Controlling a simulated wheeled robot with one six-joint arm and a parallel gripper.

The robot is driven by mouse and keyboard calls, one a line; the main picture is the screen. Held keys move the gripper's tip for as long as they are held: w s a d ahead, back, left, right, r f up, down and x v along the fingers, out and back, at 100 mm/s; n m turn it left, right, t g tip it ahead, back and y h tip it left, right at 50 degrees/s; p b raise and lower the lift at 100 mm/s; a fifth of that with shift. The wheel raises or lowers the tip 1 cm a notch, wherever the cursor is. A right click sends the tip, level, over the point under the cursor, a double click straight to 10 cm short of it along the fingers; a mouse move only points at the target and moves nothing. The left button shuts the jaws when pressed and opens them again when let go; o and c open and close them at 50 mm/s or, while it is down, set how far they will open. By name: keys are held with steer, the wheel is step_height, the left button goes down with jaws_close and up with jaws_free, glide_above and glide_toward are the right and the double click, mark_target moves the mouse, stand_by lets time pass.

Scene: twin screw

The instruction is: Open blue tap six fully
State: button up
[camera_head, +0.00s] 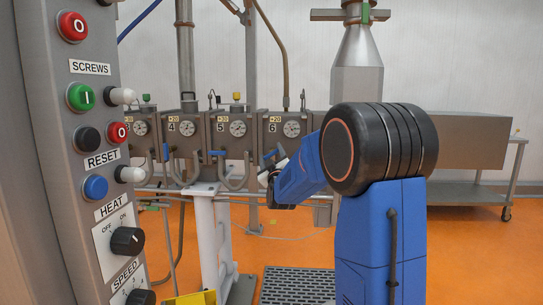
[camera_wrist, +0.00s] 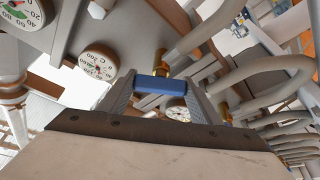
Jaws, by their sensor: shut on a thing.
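In the head view, the housing marked 6 (camera_head: 271,120) stands in the row of numbered steel housings, with a round gauge on its front. The blue handle of tap six (camera_head: 269,155) shows just below it, partly covered by my arm. My gripper (camera_head: 268,176) is at this tap, small and partly hidden in the head view. In the wrist view, a blue tap handle (camera_wrist: 160,84) lies crosswise between the fingertips of my gripper (camera_wrist: 158,90), which is shut on it. How far the tap is turned cannot be told.
Blue taps five (camera_head: 217,153) and four (camera_head: 166,152) sit to the left, with curved hoses below. Curved pipes (camera_wrist: 215,35) and a gauge (camera_wrist: 100,62) are close around my gripper. A control panel (camera_head: 75,150) fills the left foreground. A steel table (camera_head: 470,190) stands at right.

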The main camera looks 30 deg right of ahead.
steer(key=n+y, duration=0.1)
steer(key=n, duration=0.3)
steer(key=n+g+y, duration=0.1)
steer(key=n+y, duration=0.1)
steer(key=n, duration=0.2)
steer(key=shift+f, duration=0.1)
stand_by(0.4)
steer(key=o, duration=1.1)
steer(key=shift+a, duration=0.1)
steer(key=shift+s, duration=0.1)
steer(key=v, duration=1.7)
steer(key=shift+s, duration=0.15)
